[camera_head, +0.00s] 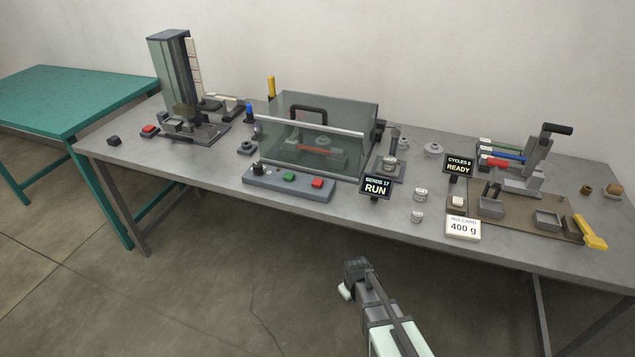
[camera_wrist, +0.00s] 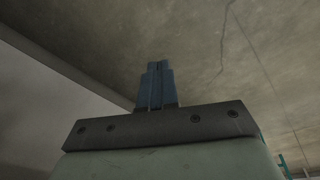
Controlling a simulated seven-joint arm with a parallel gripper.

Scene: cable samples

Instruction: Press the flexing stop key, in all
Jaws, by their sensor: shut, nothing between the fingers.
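A grey control box (camera_head: 270,184) stands at the front edge of the bench, before a glass-walled flexing chamber (camera_head: 340,152). On its top are a black knob (camera_head: 257,168), a green key (camera_head: 289,177) and a red key (camera_head: 317,183). A small display (camera_head: 376,187) to its right reads "BENDS 17 RUN". My gripper (camera_head: 346,291) is in front of the bench and below its top, well apart from the box. In the wrist view its fingers (camera_wrist: 157,66) are together and empty, with only floor and a grey surface around them.
The grey bench (camera_head: 210,165) holds a tall tester (camera_head: 172,75) at left with a red button (camera_head: 150,130). At right are a "CYCLES 0 READY" display (camera_head: 458,165), a "400 g" card (camera_head: 463,228), a lever rig (camera_head: 530,165) and a yellow handle (camera_head: 590,233). Small weights (camera_head: 420,195) stand between.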

